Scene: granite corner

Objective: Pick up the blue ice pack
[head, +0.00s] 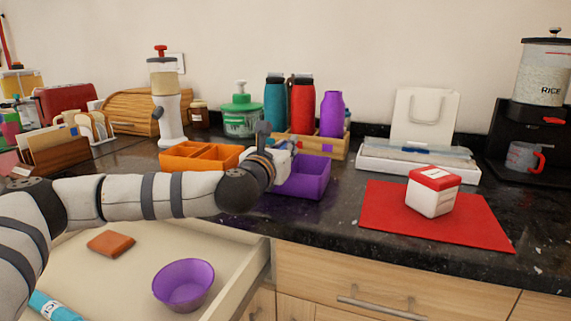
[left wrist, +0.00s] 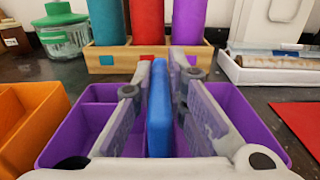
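The blue ice pack (left wrist: 159,112) stands on edge, upright, between the two fingers of my left gripper (left wrist: 160,75) in the left wrist view. The fingertips close in on both its faces and appear to touch them. Behind it is the purple divided bin (left wrist: 72,138), which also shows in the head view (head: 308,179). I cannot tell whether the pack's lower edge rests in the bin. In the head view my left gripper (head: 284,148) is over the bin's left part and mostly hides the pack. My right gripper is in neither view.
An orange bin (head: 200,157) stands left of the purple one. A wooden rack (head: 322,148) with several bottles is behind. A red mat (head: 385,212) with a red-and-white box (head: 432,197) lies right. Below, an open drawer (head: 235,262) holds a purple bowl (head: 183,284).

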